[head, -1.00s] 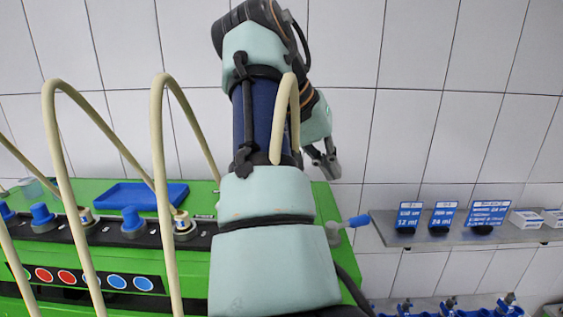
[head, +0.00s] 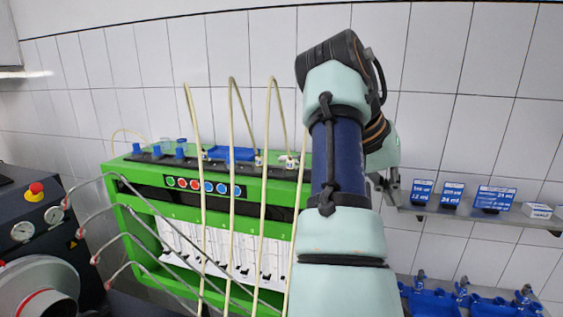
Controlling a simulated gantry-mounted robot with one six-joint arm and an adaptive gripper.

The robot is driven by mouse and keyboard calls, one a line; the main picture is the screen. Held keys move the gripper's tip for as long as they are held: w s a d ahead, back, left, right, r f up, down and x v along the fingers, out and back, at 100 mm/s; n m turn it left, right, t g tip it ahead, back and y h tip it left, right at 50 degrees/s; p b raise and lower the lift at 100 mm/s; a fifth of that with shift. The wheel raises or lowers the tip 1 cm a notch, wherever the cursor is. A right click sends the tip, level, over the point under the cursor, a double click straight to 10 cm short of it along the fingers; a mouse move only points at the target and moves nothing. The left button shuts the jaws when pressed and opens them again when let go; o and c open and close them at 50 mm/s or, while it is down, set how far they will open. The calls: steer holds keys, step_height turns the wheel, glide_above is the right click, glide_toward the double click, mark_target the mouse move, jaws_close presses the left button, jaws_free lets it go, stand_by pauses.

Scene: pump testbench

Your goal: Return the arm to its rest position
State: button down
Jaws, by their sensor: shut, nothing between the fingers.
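My arm stands folded upright in front of the white tiled wall, right of the middle in the head view. My gripper (head: 390,188) shows at its far end, small and partly behind the arm. It points down to the right and its fingers are together with nothing seen between them. It is apart from the shelf, appearing just left of the shelf's end.
A green pump testbench (head: 135,175) with hoses (head: 232,160) rising in front stands to the left of my arm. A shelf (head: 450,213) with blue labels (head: 451,193) is at the right, above blue holders (head: 430,300). A dark machine with a red button (head: 36,189) stands far left.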

steer(key=w+a+f+n+t+y, duration=0.1)
steer(key=w+a+f+t, duration=0.15)
steer(key=f, duration=0.45)
steer(key=w+a+f+n+t, duration=0.1)
steer(key=a+f, duration=0.2)
steer(key=f, duration=0.5)
steer(key=w+a+f+n+t+y, duration=0.1)
steer(key=a+f+t, duration=0.1)
steer(key=f, duration=0.5)
steer(key=s+a+f+n+t+y, duration=0.1)
steer(key=s+a+f+t+y, duration=0.1)
steer(key=s+a+f, duration=0.4)
steer(key=s+a+f+n+t+y, duration=0.1)
steer(key=s+a+f+t+y, duration=0.1)
steer(key=s, duration=1.4)
steer(key=shift+a+n+t+p, duration=0.3)
steer(key=shift+a+t, duration=0.25)
steer(key=shift+a, duration=0.65)
